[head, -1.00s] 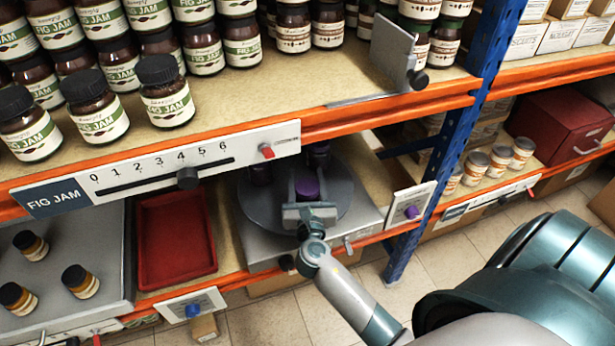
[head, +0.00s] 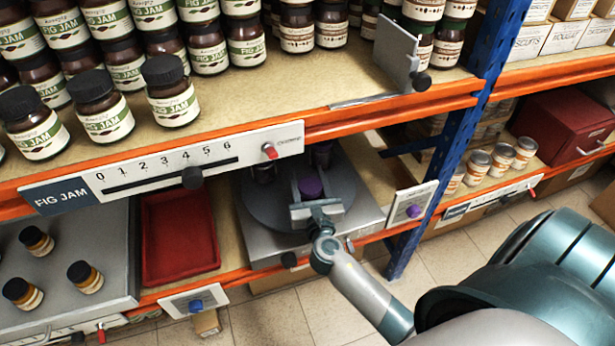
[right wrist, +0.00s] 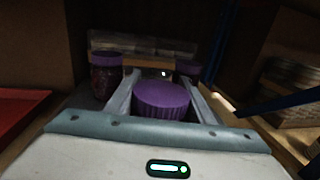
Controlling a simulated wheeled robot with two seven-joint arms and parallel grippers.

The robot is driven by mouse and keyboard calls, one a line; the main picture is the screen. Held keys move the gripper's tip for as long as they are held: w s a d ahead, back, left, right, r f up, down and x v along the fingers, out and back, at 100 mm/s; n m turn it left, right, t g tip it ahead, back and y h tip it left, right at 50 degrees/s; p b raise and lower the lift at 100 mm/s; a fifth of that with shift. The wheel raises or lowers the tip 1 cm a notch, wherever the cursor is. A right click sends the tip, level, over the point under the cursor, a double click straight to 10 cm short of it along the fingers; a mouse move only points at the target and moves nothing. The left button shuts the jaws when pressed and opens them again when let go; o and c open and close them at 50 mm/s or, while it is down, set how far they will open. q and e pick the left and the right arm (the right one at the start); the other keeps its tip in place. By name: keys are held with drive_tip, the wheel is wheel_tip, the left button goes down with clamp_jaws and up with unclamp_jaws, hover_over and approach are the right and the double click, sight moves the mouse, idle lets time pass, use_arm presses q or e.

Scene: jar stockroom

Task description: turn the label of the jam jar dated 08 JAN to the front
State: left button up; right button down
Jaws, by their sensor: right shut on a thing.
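A jar with a purple lid (head: 310,187) stands near the front of a round grey turntable (head: 345,188) on the lower shelf. My right gripper (head: 316,208) is shut on this jar. In the right wrist view the purple lid (right wrist: 161,97) sits between the two fingers (right wrist: 163,100). The jar's label and date are hidden from both views. Two more purple-lidded jars stand farther back, one at the left (right wrist: 108,76) and one at the right (right wrist: 188,69). My left gripper is not in view.
The upper shelf with fig jam jars (head: 172,90) overhangs the turntable. A red tray (head: 180,235) lies to its left, and a blue upright post (head: 455,150) stands to its right. A lever (head: 350,245) and a black knob (head: 289,260) are on the turntable base's front.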

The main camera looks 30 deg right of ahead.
idle(0.3)
drive_tip(key=shift+f, duration=0.2)
drive_tip(key=c, duration=0.8)
unclamp_jaws()
drive_tip(key=shift+o, duration=0.2)
drive_tip(key=shift+f, duration=0.1)
